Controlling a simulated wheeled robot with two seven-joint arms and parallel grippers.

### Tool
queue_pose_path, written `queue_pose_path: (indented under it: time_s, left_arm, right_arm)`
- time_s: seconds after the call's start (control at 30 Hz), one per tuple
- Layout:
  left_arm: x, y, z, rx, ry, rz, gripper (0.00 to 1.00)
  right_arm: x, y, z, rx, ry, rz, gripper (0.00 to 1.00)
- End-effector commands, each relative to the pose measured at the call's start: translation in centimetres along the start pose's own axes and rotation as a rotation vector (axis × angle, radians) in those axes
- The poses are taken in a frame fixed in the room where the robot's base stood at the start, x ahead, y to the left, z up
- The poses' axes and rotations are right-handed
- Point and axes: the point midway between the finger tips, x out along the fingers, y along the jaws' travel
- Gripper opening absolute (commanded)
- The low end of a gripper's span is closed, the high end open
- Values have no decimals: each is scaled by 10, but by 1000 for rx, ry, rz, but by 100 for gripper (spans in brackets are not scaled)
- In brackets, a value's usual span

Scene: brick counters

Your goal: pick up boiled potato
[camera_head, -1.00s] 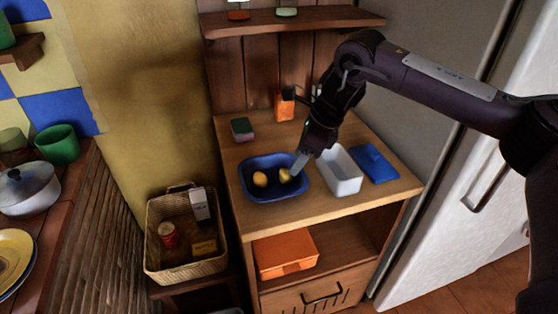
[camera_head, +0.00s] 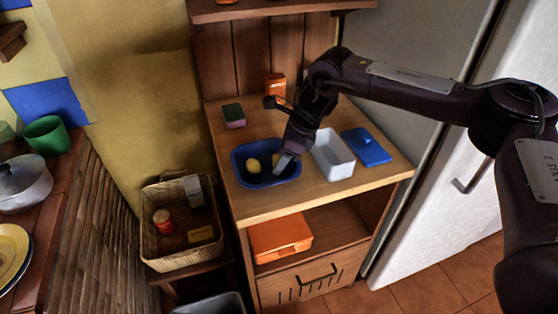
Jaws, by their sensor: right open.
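Two yellow boiled potatoes lie in a dark blue bowl-like container (camera_head: 240,179) on the wooden counter. The left potato (camera_head: 253,166) is in plain view. The right potato (camera_head: 276,159) is partly hidden by my right gripper (camera_head: 283,164). My right gripper is open and points down into the right side of the blue container, at the right potato. I cannot tell whether its fingers touch that potato. My left gripper is not in view.
A white container (camera_head: 333,160) and a blue lid (camera_head: 366,147) are right of the blue container. A sponge (camera_head: 233,116) and an orange box (camera_head: 276,87) stand behind. An orange box (camera_head: 280,238) is on the shelf below. A wicker basket (camera_head: 182,262) stands left; a fridge (camera_head: 440,180) is right.

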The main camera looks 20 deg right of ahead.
Motion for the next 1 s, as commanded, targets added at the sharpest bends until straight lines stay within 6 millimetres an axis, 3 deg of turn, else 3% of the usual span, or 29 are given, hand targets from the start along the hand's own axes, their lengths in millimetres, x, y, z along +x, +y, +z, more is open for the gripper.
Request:
queue_pose_path:
  time_s: [0.03, 0.27, 0.67, 0.87, 1.0]
  left_arm:
    - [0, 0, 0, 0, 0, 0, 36]
    - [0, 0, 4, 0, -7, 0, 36]
    - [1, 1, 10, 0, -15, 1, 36]
    - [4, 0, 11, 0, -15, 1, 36]
    - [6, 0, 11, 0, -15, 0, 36]
  right_arm:
    - [0, 0, 0, 0, 0, 0, 47]
    - [0, 0, 0, 0, 0, 0, 18]
    - [-9, 0, 4, -1, -2, -1, 18]
    - [-38, -1, 16, -2, -4, -3, 18]
    - [-73, -1, 32, -3, -5, -4, 18]
